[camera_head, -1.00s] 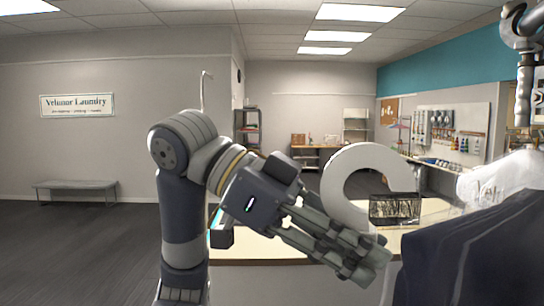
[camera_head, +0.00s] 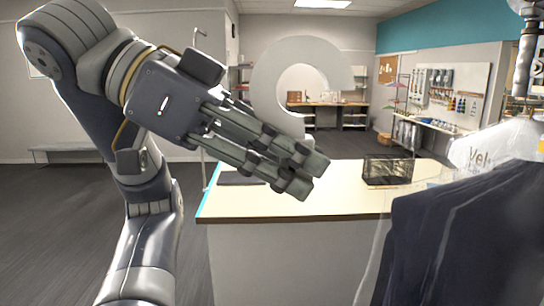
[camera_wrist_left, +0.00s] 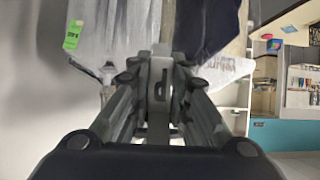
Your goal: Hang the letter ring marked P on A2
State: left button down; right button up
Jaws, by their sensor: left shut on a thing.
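A large pale ring with a gap on its right side (camera_head: 265,85) stands upright behind the fingers of my left gripper (camera_head: 305,175) in the head view. My left gripper is shut on this ring, above the counter. A2 cannot be made out in either view. My right gripper is not in view.
A dark garment (camera_head: 455,240) in a clear cover hangs at the right. The wrist view shows covered garments with a green tag (camera_wrist_left: 72,36). A cream counter (camera_head: 330,202) carries a black wire basket (camera_head: 388,172). Open floor lies at the left.

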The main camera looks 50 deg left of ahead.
pick_arm(q)
jog(key=w+d+p, duration=0.2)
jog(key=w+d, duration=0.8)
jog(key=w, duration=0.4)
jog(key=w+d+p, duration=0.2)
jog(key=w+d, duration=0.8)
jog(key=w, duration=0.4)
jog(key=shift+d, duration=0.35)
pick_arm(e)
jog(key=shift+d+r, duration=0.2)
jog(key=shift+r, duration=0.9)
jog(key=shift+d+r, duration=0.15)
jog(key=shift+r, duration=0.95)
pick_arm(q)
jog(key=shift+w+p, duration=0.1)
jog(key=shift+p, duration=0.2)
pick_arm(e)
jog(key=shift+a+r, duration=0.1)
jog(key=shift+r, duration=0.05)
pick_arm(q)
jog(key=w+d+p, duration=0.1)
jog(key=w+d+r+p, duration=0.1)
jog(key=w, duration=0.1)
jog(key=shift+d+p, duration=0.15)
jog(key=shift+p, duration=0.15)
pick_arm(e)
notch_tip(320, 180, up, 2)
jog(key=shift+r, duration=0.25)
pick_arm(q)
jog(key=shift+w, duration=0.1)
